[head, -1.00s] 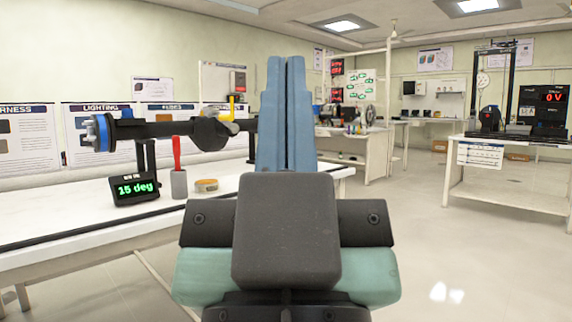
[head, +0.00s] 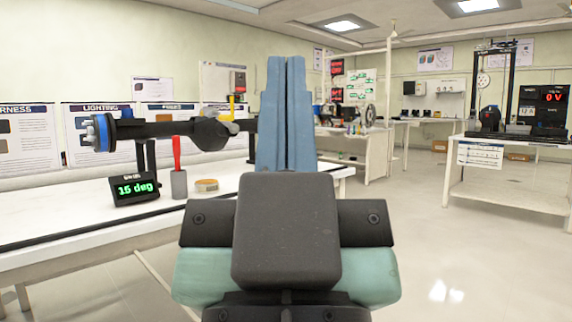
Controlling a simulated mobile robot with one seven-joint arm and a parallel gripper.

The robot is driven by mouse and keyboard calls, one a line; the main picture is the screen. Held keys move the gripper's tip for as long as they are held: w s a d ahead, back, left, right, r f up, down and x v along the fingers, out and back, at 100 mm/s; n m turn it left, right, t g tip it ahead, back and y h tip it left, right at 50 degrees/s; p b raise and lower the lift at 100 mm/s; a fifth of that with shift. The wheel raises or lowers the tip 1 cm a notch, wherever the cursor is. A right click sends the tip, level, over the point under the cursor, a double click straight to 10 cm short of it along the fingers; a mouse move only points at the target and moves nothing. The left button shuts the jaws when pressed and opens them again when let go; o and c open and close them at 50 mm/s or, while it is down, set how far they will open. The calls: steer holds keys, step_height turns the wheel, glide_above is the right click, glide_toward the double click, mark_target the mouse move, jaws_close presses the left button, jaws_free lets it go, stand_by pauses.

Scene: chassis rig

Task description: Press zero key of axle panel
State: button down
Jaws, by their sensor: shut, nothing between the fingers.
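A black panel (head: 135,188) with a green "15 deg" readout stands on the left bench, below the axle (head: 175,130) with its blue hub. Small marks show on its top edge, too small to tell which is a zero key. My gripper (head: 286,62) is in the middle of the view, pointing up, with its two blue fingers together and nothing between them. It is to the right of the panel and apart from it. The fingers hide part of the bench's far end.
On the bench (head: 60,222), a red-handled tool (head: 176,153) stands in a grey holder (head: 179,184), with a small round tin (head: 206,185) beside it. The floor between is clear.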

steer(key=shift+r, duration=0.15)
step_height(320, 180, up, 53)
steer(key=p, duration=5.3)
steer(key=shift+r+p, duration=0.2)
steer(key=shift+p, duration=0.15)
